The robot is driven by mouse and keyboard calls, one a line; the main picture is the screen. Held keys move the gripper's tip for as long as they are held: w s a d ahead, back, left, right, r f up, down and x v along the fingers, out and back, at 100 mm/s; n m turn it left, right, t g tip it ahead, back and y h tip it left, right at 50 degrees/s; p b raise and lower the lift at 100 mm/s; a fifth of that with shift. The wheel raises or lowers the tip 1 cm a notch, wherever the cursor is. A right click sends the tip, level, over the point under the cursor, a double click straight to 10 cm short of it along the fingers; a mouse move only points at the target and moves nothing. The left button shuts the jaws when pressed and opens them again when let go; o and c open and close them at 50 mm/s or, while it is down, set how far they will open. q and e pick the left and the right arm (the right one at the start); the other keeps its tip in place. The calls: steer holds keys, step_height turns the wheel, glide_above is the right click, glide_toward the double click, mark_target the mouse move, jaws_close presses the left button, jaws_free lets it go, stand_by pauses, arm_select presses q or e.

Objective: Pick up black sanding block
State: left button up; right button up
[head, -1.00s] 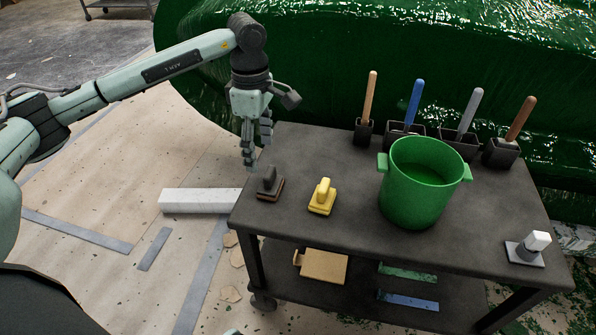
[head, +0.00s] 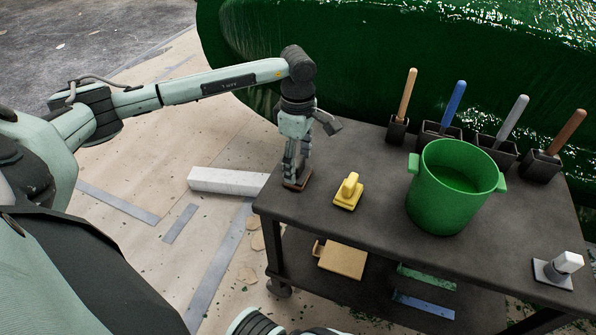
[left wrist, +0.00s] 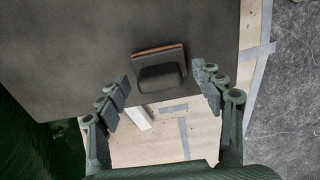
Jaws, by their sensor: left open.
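The black sanding block (left wrist: 160,72) lies on the dark cart top near its left edge, with a brown base and a raised dark handle. In the head view only part of its brown base (head: 297,184) shows, because my left gripper (head: 297,172) covers the rest. My left gripper points down over the block. In the left wrist view the left gripper (left wrist: 163,93) is open, with one finger on each side of the block's handle and visible gaps between. I cannot tell its exact height above the block. My right gripper is not in view.
A yellow sanding block (head: 348,191) stands just right of the black one. A green bucket (head: 450,190) and several handled tools in dark holders stand farther right and behind. A white-topped tool (head: 560,268) is at the right corner. The green hull (head: 400,60) rises behind the cart (head: 400,250).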

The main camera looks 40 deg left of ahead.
mark_target(298, 160)
arm_select(q)
steer(key=shift+c, duration=0.6)
steer(key=c, duration=1.1)
steer(key=shift+c, duration=0.2)
steer(key=shift+r, duration=0.1)
steer(key=shift+r, duration=0.5)
step_height(298, 160, up, 3)
steer(key=shift+f, duration=0.2)
steer(key=s+r+b, duration=0.1)
steer(key=s+r, duration=0.6)
steer(key=s, duration=0.4)
steer(key=shift+s+r, duration=0.15)
steer(key=shift+s, duration=0.25)
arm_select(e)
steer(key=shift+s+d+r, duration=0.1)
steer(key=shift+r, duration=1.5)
